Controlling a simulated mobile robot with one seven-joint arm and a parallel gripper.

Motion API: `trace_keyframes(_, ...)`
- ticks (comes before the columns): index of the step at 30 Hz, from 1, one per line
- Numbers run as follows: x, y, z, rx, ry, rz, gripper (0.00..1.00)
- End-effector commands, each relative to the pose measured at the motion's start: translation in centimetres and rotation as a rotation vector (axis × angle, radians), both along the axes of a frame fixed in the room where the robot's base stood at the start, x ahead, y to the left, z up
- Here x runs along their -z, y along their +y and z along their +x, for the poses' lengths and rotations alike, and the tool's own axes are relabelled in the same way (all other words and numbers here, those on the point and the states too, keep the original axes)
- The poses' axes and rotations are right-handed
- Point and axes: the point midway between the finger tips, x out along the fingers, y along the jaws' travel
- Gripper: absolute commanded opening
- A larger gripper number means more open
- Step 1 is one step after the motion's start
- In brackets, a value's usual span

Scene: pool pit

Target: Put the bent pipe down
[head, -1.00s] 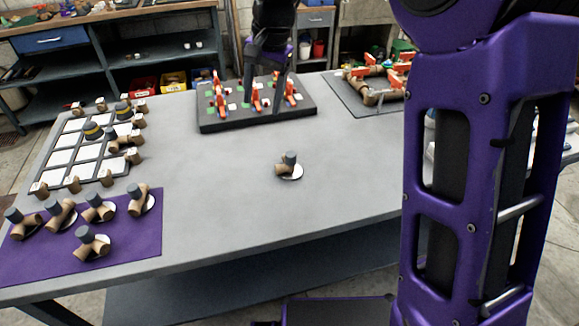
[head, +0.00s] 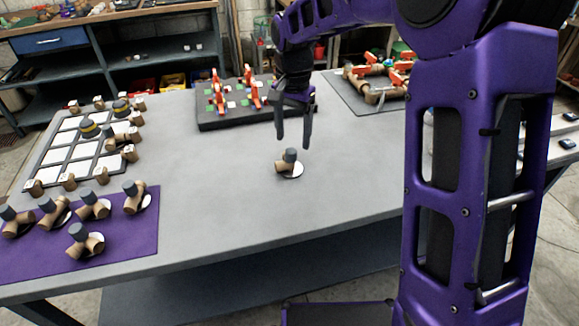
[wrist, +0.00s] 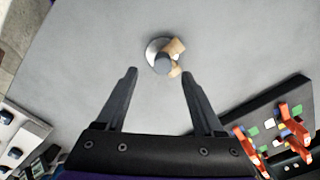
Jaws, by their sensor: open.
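A bent pipe (head: 288,162), brown with a dark grey end, stands on a white disc on the open middle of the grey table (head: 220,190). In the wrist view the bent pipe (wrist: 168,60) shows beyond my fingertips, between their lines. My gripper (head: 293,145) is open and empty, pointing down just above and behind the pipe in the head view. In the wrist view both fingers of my gripper (wrist: 159,72) are spread apart with bare table between them. No contact with the pipe shows.
A black board (head: 222,122) with orange pieces stands behind my gripper. A purple mat (head: 130,235) with several pipe pieces lies front left, with a white-squared tray (head: 85,150) behind it. A grey board (head: 365,100) with pipework lies back right. Table around the pipe is clear.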

Motion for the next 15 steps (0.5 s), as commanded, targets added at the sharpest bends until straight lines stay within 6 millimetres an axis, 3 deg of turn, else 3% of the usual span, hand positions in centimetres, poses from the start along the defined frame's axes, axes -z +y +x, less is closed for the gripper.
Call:
trace_keyframes(5, 1.3, 0.1, 0.0, -0.001, 0.004, 0.000, 0.70)
trace_keyframes(12, 4.9, 0.4, 0.0, 0.000, 0.004, 0.000, 0.70)
trace_keyframes(15, 5.3, 0.4, 0.1, 0.000, 0.000, 0.000, 0.70)
